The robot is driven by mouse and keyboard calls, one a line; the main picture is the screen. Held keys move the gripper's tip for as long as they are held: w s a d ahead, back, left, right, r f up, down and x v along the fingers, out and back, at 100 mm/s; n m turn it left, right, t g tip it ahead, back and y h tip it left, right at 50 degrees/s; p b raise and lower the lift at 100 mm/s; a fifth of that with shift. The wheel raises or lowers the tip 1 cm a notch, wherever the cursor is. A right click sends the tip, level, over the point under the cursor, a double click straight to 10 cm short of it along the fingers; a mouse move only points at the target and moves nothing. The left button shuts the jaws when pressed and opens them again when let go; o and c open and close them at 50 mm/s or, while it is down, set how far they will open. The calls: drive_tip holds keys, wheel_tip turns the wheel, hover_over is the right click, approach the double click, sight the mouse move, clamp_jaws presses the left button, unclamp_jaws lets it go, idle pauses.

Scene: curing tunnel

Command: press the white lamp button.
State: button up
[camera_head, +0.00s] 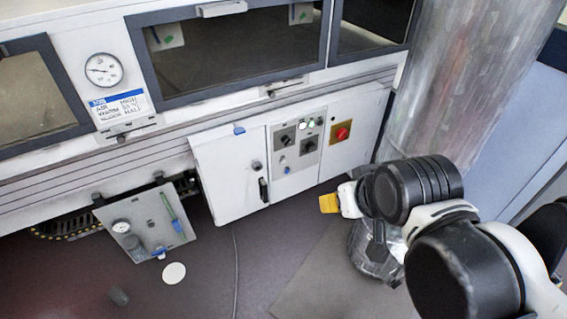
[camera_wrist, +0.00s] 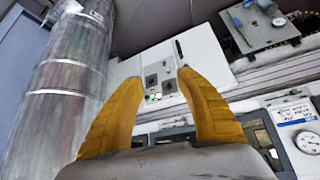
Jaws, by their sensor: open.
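The control panel (camera_head: 296,157) is on the front of the white machine, left of the red button. Small lit lamps, whitish and green, sit near its top edge; a pale one (camera_head: 304,126) is at the left of a green one (camera_head: 312,123). In the wrist view the panel (camera_wrist: 160,66) appears upside down between my fingers, with green-white lit lamps (camera_wrist: 154,96); I cannot tell which is the white lamp button. My gripper (camera_head: 328,203) has yellow fingers and is in front of and below the panel, apart from it. The wrist view shows the fingers (camera_wrist: 159,76) spread, with nothing between them.
A red button on a yellow plate (camera_head: 341,132) is right of the panel. A white cabinet door (camera_head: 229,178) with a black handle is left of it. A large metal cylinder (camera_head: 440,75) stands at the right. A tilted grey panel (camera_head: 146,222) hangs at the lower left.

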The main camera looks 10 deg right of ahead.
clamp_jaws()
idle(1.1)
